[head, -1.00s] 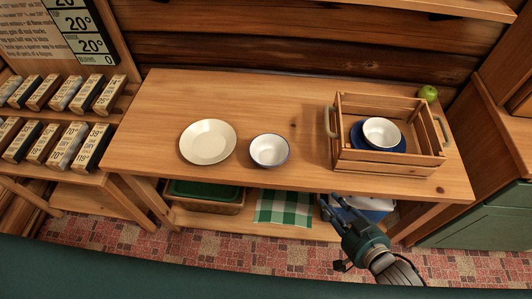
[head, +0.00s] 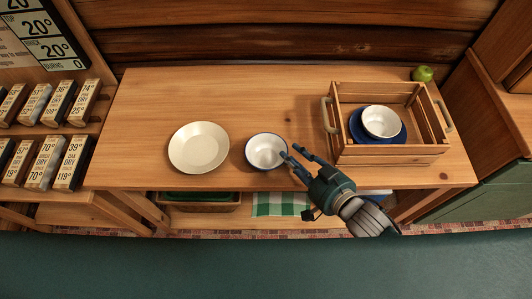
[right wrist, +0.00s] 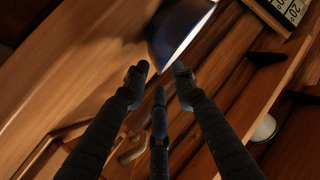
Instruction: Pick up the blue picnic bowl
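The blue picnic bowl (head: 266,151), white inside with a blue rim, stands upright on the wooden table (head: 240,95). Its dark blue outer side shows beyond the fingertips in the right wrist view (right wrist: 178,28). My right gripper (head: 291,152) is open and empty, its fingertips close to the bowl's right side. I cannot tell whether a finger touches the rim. The spread fingers also show in the right wrist view (right wrist: 160,74). My left gripper is not in view.
A cream plate (head: 199,147) lies left of the bowl. A wooden crate (head: 390,153) at the right holds a blue plate (head: 362,132) with another white bowl (head: 381,121). A green apple (head: 422,73) sits behind the crate. The table behind the bowl is clear.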

